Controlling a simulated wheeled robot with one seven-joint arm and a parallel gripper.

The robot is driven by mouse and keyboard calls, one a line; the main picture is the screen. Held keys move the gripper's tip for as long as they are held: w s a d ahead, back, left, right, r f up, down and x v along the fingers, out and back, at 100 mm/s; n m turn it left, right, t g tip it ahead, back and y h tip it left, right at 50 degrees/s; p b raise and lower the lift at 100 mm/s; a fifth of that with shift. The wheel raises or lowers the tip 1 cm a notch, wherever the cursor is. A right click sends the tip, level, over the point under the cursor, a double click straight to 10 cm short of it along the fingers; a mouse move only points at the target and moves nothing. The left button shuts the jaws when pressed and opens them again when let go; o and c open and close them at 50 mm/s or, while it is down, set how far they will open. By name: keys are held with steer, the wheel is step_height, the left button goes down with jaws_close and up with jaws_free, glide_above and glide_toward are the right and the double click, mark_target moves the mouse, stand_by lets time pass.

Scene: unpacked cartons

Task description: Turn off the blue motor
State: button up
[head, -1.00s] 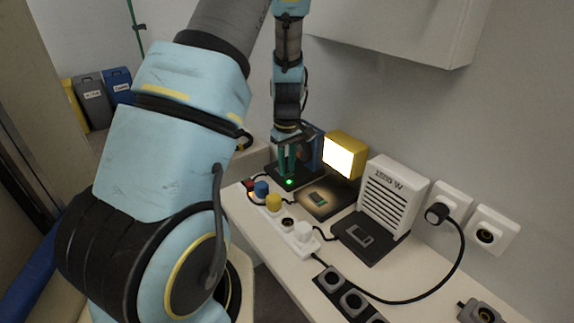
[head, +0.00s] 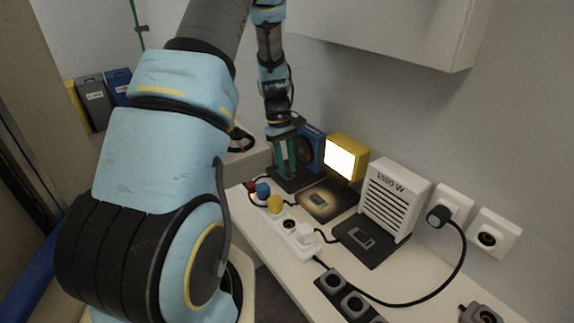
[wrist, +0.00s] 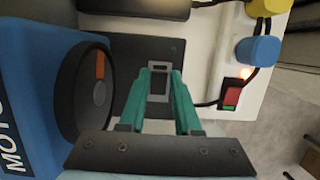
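The blue motor (head: 314,148) stands at the far end of the bench, partly behind my gripper in the head view. In the wrist view its blue housing (wrist: 35,60) fills the left side, with a black wheel (wrist: 85,105) bearing an orange mark. Its dark base plate (wrist: 125,60) carries a grey-framed switch (wrist: 159,80). My gripper (wrist: 160,75) points down at this switch, its two teal fingers apart with nothing held between them. It also shows in the head view (head: 287,172). I cannot tell whether the fingertips touch the switch. A small indicator (wrist: 174,50) on the plate looks dark.
A white power strip (head: 290,232) holds blue (head: 263,190), yellow (head: 275,204) and white plugs. A lit yellow lamp (head: 342,160) and a white heater (head: 394,200) stand nearer along the bench. A wall cabinet (head: 400,25) hangs above.

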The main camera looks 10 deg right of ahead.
steer(key=o, duration=0.4)
steer(key=shift+c, duration=0.2)
steer(key=b+v, duration=0.2)
steer(key=v, duration=0.9)
steer(key=shift+a, duration=0.1)
steer(key=s+a+m+t, duration=0.2)
steer(key=s+a+m, duration=0.1)
steer(key=s+a, duration=0.3)
steer(key=s+a+r+m+t+y, duration=0.1)
steer(key=s+a+m, duration=0.3)
steer(key=s, duration=0.7)
steer(key=shift+s+a+r+t, duration=0.25)
steer(key=shift+a+t, duration=0.35)
steer(key=shift+a, duration=0.35)
